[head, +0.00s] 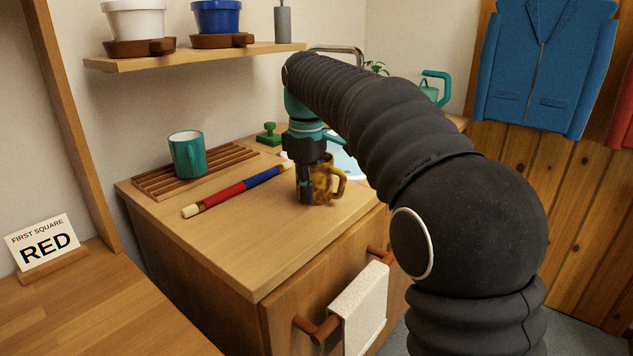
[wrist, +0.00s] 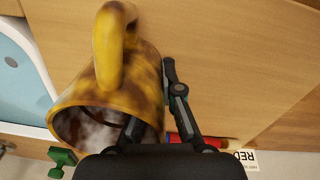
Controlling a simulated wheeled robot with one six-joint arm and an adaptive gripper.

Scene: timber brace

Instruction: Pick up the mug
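A yellow-brown mottled mug (head: 325,186) is upright at the right part of the wooden counter, handle to the right. I cannot tell whether its base touches the counter. My gripper (head: 308,194) points down at the mug's left side. In the wrist view the mug (wrist: 128,80) shows its open mouth and handle. One finger goes inside the mouth, its tip hidden by the wall; the other lies against the outside. My gripper (wrist: 164,88) looks shut on the mug's wall. A second mug, teal (head: 187,156), stands upright on a slatted wooden rack (head: 223,155).
A red and blue rod (head: 236,192) lies on the counter (head: 255,245) left of my gripper. A green stamp-like object (head: 269,134) stands behind, and a pale blue basin (wrist: 22,75) is beside the mug. A shelf (head: 200,59) with pots hangs above. The counter's front is clear.

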